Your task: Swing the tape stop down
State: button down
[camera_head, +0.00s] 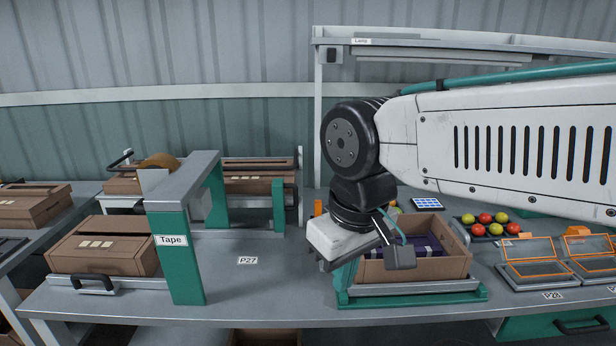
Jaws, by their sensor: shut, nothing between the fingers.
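The tape station (183,250) is a green and grey frame with a "Tape" label, standing on the bench left of centre. A brown tape roll (160,161) sits on top of it. No part is marked as the tape stop, and I cannot tell which piece it is. A grey upright piece (300,188) with a pale end stands at the right end of the rollers behind the frame. My gripper (326,263) is shut and empty, right of the tape frame, at the left side of an open carton (455,262). Its fingertips are partly hard to make out.
The open carton holds dark purple contents on a green-footed stand (410,296). Closed cartons (105,247) lie left of and behind the tape frame. The bench around the P27 label (247,260) is clear.

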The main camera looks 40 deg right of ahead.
jog(key=w+d+r+m, duration=0.1)
jog(key=w+d+r, duration=0.1)
jog(key=w, duration=0.5)
jog(key=w+d+r+m, duration=0.1)
jog(key=w+r, duration=0.2)
jog(key=w, duration=0.4)
jog(key=w+d+f+m, duration=0.1)
jog(key=w+d, duration=0.4)
jog(key=w, duration=0.4)
jog(key=w+d+f+t+h, duration=0.1)
jog(key=w+d, duration=0.4)
jog(key=w, duration=0.4)
jog(key=w+d+f+m+t, duration=0.1)
jog(key=w+d, duration=0.5)
jog(key=w, duration=0.4)
jog(key=shift+f+m, duration=0.3)
jog(key=shift+f, duration=0.1)
jog(key=x, duration=1)
jog(key=shift+d, duration=0.2)
jog(key=shift+s+h, duration=0.1)
jog(key=shift+h, duration=0.2)
